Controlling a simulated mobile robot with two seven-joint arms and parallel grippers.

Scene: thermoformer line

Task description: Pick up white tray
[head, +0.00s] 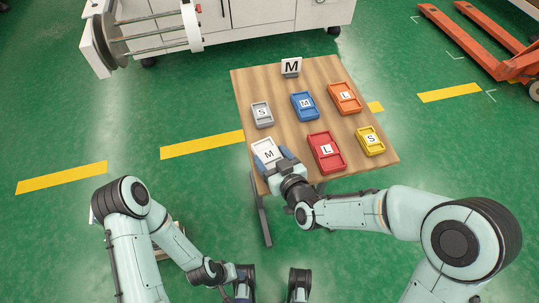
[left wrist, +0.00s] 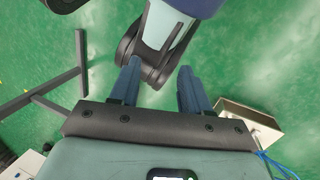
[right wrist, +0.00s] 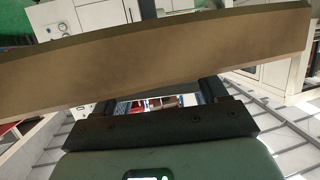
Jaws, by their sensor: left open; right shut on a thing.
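The white tray (head: 265,147), marked M, is at the near left corner of the wooden table in the head view. My right gripper (head: 274,161) is shut on the tray's near side; its fingers partly cover the tray. In the right wrist view a broad brown board, seemingly the table (right wrist: 150,65), hides the fingertips and the tray. I cannot tell whether the tray is clear of the tabletop. My left gripper (left wrist: 158,75) is open and empty over the green floor in the left wrist view, away from the table.
Grey (head: 262,114), blue (head: 305,105), orange (head: 344,98), red (head: 326,151) and yellow (head: 370,140) trays share the table. An M sign (head: 291,67) stands at its far edge. A white machine (head: 230,25) is behind; an orange pallet jack (head: 485,45) stands at upper right.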

